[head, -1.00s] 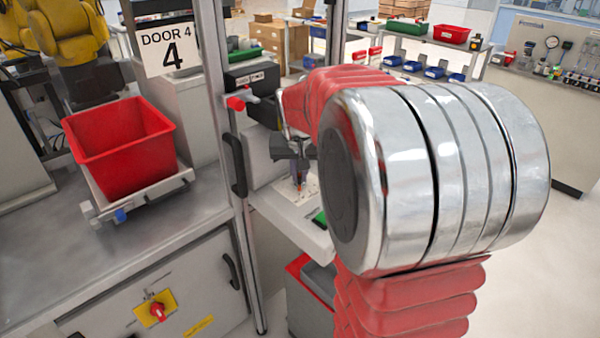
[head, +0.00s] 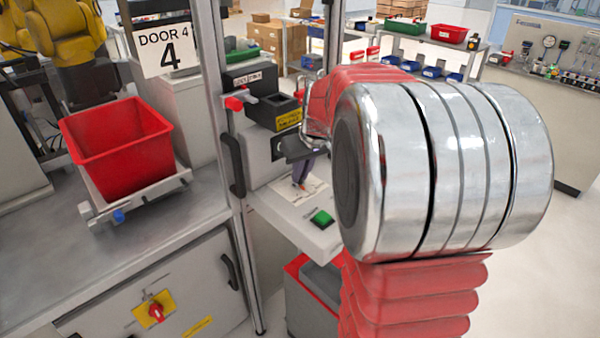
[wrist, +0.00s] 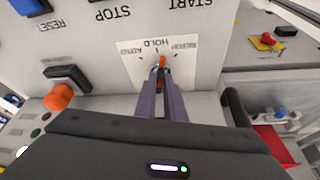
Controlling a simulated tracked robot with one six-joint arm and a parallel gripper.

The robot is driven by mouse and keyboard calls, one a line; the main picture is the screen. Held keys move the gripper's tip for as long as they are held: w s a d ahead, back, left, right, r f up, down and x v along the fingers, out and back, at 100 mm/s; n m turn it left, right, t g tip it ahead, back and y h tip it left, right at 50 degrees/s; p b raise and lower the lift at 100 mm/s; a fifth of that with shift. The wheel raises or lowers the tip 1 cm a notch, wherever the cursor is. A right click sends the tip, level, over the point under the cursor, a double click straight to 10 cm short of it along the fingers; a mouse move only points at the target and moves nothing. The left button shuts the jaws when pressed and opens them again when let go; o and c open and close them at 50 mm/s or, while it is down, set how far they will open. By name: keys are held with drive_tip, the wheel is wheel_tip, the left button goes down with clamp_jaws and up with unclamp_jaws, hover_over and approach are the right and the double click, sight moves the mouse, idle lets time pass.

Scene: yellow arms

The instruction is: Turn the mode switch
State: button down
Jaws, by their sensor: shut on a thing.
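The mode switch (wrist: 162,61) is a small knob with an orange pointer on a white label plate (wrist: 188,48) in the wrist view. Its pointer aims up in the picture, at the HOLD mark; AUTO is on the left and the setup mark on the right. My gripper (wrist: 161,86) has its two purple fingers shut on the knob from either side, hiding its lower part. In the head view my gripper (head: 301,181) points down at the white panel, and the knob is mostly hidden there.
A green button (head: 321,218) is on the panel's near edge. In the wrist view an orange knob (wrist: 59,97) and a black block lie left of my fingers. A black box (head: 273,110) and a frame post (head: 232,150) stand close left. A red bin (head: 118,150) is farther left.

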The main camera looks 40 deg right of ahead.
drive_tip(key=n+y, duration=0.1)
drive_tip(key=n, duration=0.2)
drive_tip(key=d+n+y, duration=0.1)
drive_tip(key=n, duration=0.2)
drive_tip(key=shift+w+n+y, duration=0.1)
drive_tip(key=shift+n+y, duration=0.2)
drive_tip(key=shift+n, duration=0.1)
drive_tip(key=n, duration=0.1)
drive_tip(key=n+g+y, duration=0.1)
drive_tip(key=n, duration=0.1)
drive_tip(key=n+g, duration=0.1)
drive_tip(key=n, duration=0.1)
drive_tip(key=shift+w+d+y, duration=0.25)
drive_tip(key=shift+d+y, duration=0.05)
drive_tip(key=shift+d, duration=0.05)
drive_tip(key=shift+n, duration=0.3)
drive_tip(key=c, duration=1.8)
unclamp_jaws()
drive_tip(key=shift+c, duration=0.2)
drive_tip(key=v, duration=1.3)
drive_tip(key=shift+r, duration=0.35)
